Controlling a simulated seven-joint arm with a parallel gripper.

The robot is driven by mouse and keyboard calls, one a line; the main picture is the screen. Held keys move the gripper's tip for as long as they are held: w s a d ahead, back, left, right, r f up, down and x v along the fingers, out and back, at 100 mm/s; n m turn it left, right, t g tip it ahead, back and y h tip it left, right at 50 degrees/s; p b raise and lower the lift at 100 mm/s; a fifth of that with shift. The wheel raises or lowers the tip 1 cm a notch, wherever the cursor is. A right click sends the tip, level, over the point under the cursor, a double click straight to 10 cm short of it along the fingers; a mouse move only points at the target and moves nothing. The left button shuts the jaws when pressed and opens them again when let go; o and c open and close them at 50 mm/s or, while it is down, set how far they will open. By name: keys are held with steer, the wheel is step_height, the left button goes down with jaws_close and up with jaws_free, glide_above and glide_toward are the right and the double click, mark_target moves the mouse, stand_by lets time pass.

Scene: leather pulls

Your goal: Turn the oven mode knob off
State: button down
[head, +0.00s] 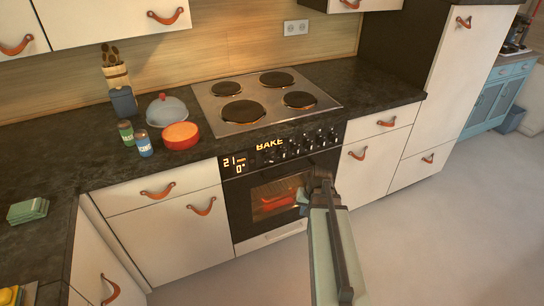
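The oven (240,205) is black and built in under the cooktop. Its display reads "BAKE" and "210°", and its window (278,195) glows orange with a reddish dish inside. A row of several dark knobs (294,147) runs along the control panel, right of the lit display. I cannot tell from this view which of them is the mode knob or how it is turned. My gripper (316,181) is in front of the right side of the oven door, below the knobs. It looks apart from them. Its fingertips are small and dark, so whether it is open or shut is unclear.
The cooktop (222,127) with its dark plates is above the oven. A red pot (181,136), its grey lid (168,111) and two shakers (143,143) stand left of it. White drawers with leather pulls (361,154) flank the oven. The floor (420,240) at right is clear.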

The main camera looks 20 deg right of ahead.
steer(key=w+d+r+n+t+y, duration=0.1)
steer(key=w+r+t, duration=0.1)
steer(key=w+r, duration=0.35)
steer(key=w+r+n+t+y, duration=0.1)
steer(key=w+r+t+y, duration=0.15)
steer(key=r, duration=0.65)
steer(key=w+d+r+n+t, duration=0.1)
steer(key=w+r+t, duration=0.2)
steer(key=w+r, duration=0.35)
glide_toward(266, 157)
steer(key=w+a+f, duration=0.1)
steer(key=w+f, duration=0.1)
steer(key=w, duration=0.2)
steer(key=shift+w+a+f+n, duration=0.1)
steer(key=shift+a+f+n, duration=0.2)
steer(key=shift+a+f, duration=0.3)
